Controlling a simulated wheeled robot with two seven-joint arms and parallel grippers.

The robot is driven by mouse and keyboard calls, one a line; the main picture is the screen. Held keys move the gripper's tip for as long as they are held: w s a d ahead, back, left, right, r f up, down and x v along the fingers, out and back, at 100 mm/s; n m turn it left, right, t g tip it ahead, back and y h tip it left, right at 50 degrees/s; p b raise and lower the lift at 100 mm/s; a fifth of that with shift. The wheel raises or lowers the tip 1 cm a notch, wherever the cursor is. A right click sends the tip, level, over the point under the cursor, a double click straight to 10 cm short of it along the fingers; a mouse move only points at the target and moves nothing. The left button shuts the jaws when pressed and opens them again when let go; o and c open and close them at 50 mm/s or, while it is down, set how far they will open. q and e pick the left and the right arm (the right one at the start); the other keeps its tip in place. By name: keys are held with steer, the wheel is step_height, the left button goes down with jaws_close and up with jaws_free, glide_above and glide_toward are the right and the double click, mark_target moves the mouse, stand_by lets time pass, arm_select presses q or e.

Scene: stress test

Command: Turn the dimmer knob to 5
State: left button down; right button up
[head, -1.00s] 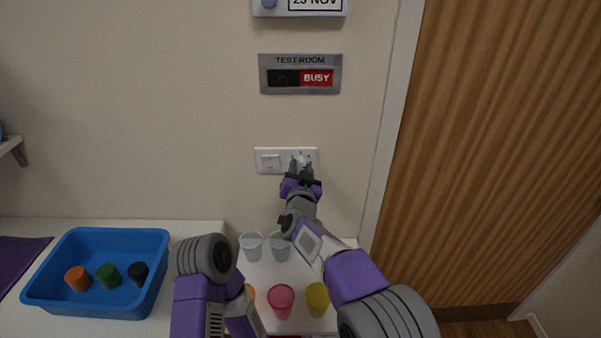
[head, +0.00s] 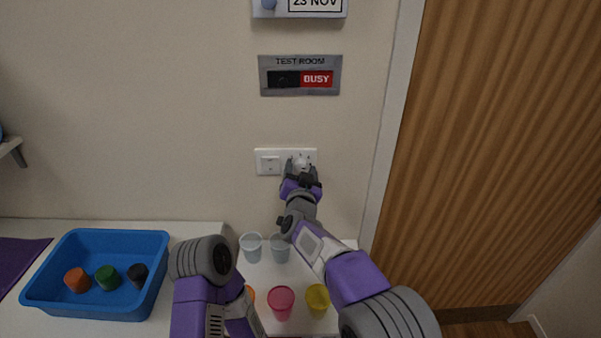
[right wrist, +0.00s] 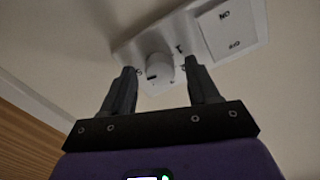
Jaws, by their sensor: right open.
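The white dimmer knob (head: 302,163) sits on the right half of a white wall plate (head: 285,153). It also shows in the right wrist view (right wrist: 159,68), with a dark mark on its side and small marks on the plate around it. My right gripper (head: 302,167) is at the plate. In the right wrist view its two fingers (right wrist: 160,80) are open, one on each side of the knob, with a gap to it. My left arm shows at the bottom, but its gripper is not in view.
A rocker switch (head: 270,164) is left of the knob. A sign reading BUSY (head: 301,61) hangs above. Below stand clear cups (head: 251,247), a pink cup (head: 281,302) and a yellow cup (head: 317,299). A blue tray (head: 95,308) is at left, a wooden door (head: 500,150) at right.

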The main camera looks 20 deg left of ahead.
steer(key=v, duration=0.7)
steer(key=shift+s, duration=0.3)
steer(key=shift+d+r, duration=0.1)
